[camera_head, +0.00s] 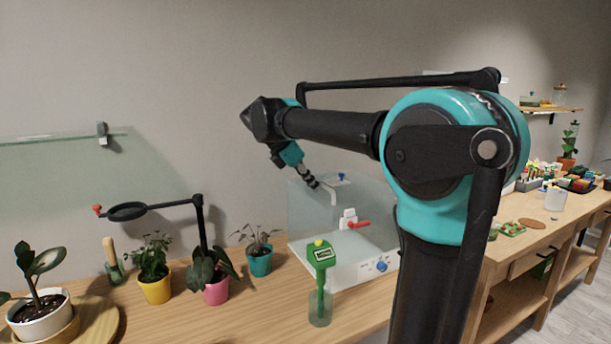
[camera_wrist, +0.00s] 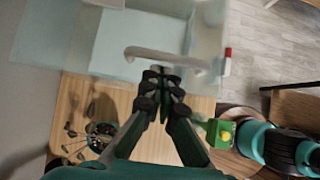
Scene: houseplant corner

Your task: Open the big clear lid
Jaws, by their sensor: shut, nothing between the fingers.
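The big clear lid (camera_head: 304,218) is a see-through hood over a white base (camera_head: 350,268). It looks lowered, with its walls around the base. A pale bar handle (camera_wrist: 165,56) crosses the clear panel in the wrist view. My gripper (camera_head: 314,184) is at the upper front of the hood in the head view. In the wrist view my gripper (camera_wrist: 161,76) has its fingertips together and empty, just below the handle in the picture. Whether the fingertips touch the handle cannot be told.
Potted plants, such as the teal pot (camera_head: 259,262) and pink pot (camera_head: 216,289), stand to the left. A ring magnifier (camera_head: 128,211) rises behind them. The bench between has some bare wood.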

